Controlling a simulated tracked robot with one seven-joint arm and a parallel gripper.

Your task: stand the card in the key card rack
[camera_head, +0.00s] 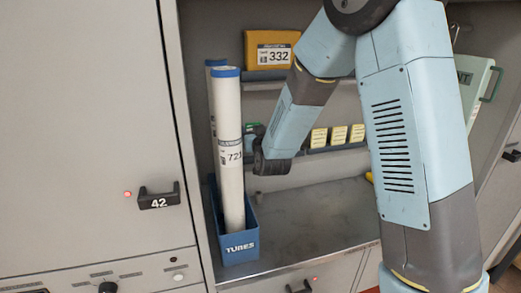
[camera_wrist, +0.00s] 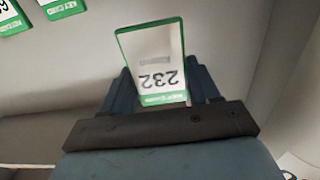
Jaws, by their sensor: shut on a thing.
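My gripper (camera_wrist: 160,88) is shut on a white card (camera_wrist: 154,60) with green edges, marked 232. The card reads upside down in the wrist view and sticks out beyond both fingers. Two more green-edged cards show apart from it at the upper left, the nearer one (camera_wrist: 62,8) cut by the frame edge. In the head view my wrist is just right of the tall tubes, and the held card cannot be told clearly there. A dark blue holder (camera_head: 337,148) on the back wall carries several yellow-topped cards. I cannot tell which holder bears the green-edged cards.
Tall white tubes (camera_head: 229,150) with blue caps stand in a blue TUBES box (camera_head: 240,247), close left of my wrist. A yellow parcel marked 332 (camera_head: 265,40) is on the shelf above. The grey counter (camera_head: 310,215) below is mostly clear. A green-edged case (camera_head: 472,85) is at right.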

